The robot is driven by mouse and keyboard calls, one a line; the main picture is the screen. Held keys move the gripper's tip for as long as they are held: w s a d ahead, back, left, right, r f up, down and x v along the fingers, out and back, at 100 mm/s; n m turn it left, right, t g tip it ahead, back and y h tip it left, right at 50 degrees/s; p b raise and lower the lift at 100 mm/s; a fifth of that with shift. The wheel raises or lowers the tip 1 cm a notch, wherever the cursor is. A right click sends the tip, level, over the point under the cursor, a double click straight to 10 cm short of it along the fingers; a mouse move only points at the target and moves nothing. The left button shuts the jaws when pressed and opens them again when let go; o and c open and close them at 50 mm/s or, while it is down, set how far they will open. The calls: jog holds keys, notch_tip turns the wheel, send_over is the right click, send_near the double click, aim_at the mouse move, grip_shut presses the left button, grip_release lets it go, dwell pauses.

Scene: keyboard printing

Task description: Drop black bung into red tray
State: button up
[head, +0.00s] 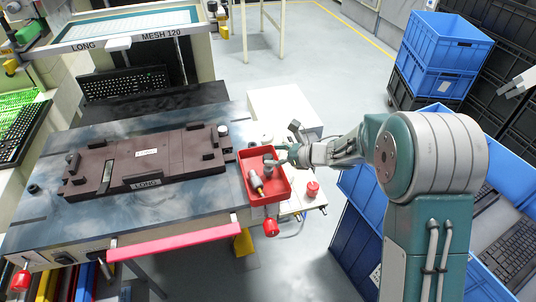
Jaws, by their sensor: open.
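The red tray (285,194) sits at the right end of the work table. Inside it lie a yellow-and-pale tool-like object (257,184) and a small grey-black piece (268,171), which may be a bung but is too small to tell. My gripper (281,161) reaches in from the right over the tray's far right part, close to the grey-black piece. It is open; whether it touches the piece cannot be made out. Another small black round piece (34,189), bung-like, stands on the table's left part.
A brown fixture plate (145,165) marked LONG covers the middle of the table (190,205). A white cabinet (284,105) stands behind the tray. Red buttons (312,188) are right of it and at the table front. Blue crates (440,50) stand at the right.

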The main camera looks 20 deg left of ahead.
jog(key=v, duration=0.9)
jog(key=shift+d, duration=0.4)
